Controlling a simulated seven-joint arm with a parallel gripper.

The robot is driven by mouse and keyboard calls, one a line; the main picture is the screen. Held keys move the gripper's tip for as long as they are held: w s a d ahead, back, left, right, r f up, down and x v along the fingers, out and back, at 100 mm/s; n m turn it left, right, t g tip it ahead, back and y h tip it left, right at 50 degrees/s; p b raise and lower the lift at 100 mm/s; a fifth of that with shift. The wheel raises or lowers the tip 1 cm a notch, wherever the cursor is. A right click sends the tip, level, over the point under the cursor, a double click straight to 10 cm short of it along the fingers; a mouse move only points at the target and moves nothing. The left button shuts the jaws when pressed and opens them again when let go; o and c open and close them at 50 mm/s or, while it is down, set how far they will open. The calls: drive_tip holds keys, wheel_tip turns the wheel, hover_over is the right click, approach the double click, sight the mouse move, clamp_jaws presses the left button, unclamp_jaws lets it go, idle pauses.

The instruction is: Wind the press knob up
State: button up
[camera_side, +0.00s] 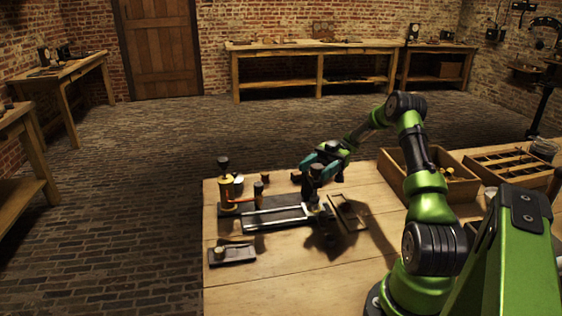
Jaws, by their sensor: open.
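My gripper (318,172) is at the right part of the bench fixture, its teal fingers beside a dark round-topped post (314,186). The fingers partly cover that post, and I cannot tell whether they touch it. Which of the two dark tops is the press knob is not clear at this size. My gripper is open, with nothing seen held in it.
A pale rail (275,218) runs across the wooden bench (300,268). A shallow wooden frame (347,213) lies right of it. A dark small tray (232,255) sits at front left. A wooden box (400,168) and a divided tray (510,166) stand at the right.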

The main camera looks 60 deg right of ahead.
drive_tip(key=r, duration=0.3)
drive_tip(key=shift+s+a+r, duration=0.2)
drive_tip(key=shift+s+r, duration=0.15)
drive_tip(key=s+a+r, duration=0.1)
drive_tip(key=s+a, duration=0.7)
drive_tip(key=s, duration=0.4)
drive_tip(key=shift+s+a+r, duration=0.15)
drive_tip(key=shift+s+a, duration=0.15)
drive_tip(key=shift+s, duration=0.05)
drive_tip(key=d+f+m+t+h, duration=0.1)
drive_tip(key=m+t, duration=0.1)
drive_tip(key=t, duration=0.1)
drive_tip(key=d+m+t, duration=0.2)
drive_tip(key=d+f+m+t+h, duration=0.1)
drive_tip(key=m+t, duration=0.1)
drive_tip(key=t, duration=0.1)
drive_tip(key=shift+d+f+m+t+h, duration=0.2)
drive_tip(key=shift+f+m+t+h, duration=0.1)
drive_tip(key=shift+m, duration=0.1)
drive_tip(key=m+t+h, duration=0.7)
drive_tip(key=h, duration=0.3)
approach(319, 167)
drive_tip(key=x, duration=1.2)
drive_tip(key=shift+w+d+f, duration=0.1)
drive_tip(key=shift+w+f, duration=0.05)
drive_tip(key=shift+w, duration=0.25)
